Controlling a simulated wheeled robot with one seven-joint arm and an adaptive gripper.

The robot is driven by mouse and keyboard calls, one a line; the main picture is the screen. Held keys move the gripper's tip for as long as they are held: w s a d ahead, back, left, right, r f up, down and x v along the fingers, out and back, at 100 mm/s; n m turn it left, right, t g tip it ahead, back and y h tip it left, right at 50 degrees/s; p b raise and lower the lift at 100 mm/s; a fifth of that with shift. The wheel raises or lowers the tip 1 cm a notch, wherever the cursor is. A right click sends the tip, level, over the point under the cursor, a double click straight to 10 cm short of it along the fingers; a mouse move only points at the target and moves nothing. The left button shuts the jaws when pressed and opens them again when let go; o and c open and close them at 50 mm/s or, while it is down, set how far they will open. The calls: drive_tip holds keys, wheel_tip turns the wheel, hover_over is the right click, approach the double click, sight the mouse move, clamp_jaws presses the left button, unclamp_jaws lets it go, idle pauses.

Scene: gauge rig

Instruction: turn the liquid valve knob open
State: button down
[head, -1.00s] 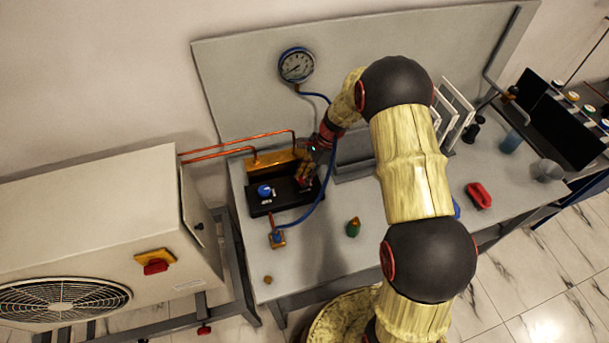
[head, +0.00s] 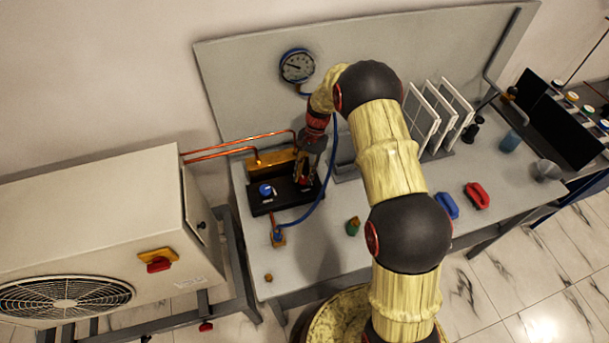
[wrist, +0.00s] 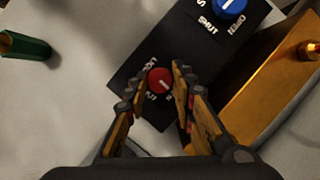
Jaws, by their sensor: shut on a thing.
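The red knob (wrist: 159,80) sits on a black panel (wrist: 143,103) in the wrist view, with a pale mark on its top. The lettering beside it is partly hidden, and its setting cannot be read. My gripper (wrist: 156,92) is shut on this red knob, one finger on each side. In the head view my gripper (head: 303,168) comes down over the right part of the black panel (head: 283,203) and largely hides the red knob. A blue knob (wrist: 229,6) with SHUT and OPEN lettering is on the same panel; it also shows in the head view (head: 265,190).
A brass block (head: 262,158) with copper pipes stands behind the panel. A blue hose (head: 325,195) curves right of it, and a gauge (head: 297,66) hangs on the backboard. The bench front is mostly clear.

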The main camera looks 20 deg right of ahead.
idle(0.4)
drive_tip(key=c, duration=1.5)
unclamp_jaws()
drive_tip(key=shift+c, duration=0.2)
drive_tip(key=shift+o, duration=0.3)
drive_tip(key=v, duration=1.2)
drive_tip(key=shift+a, duration=0.15)
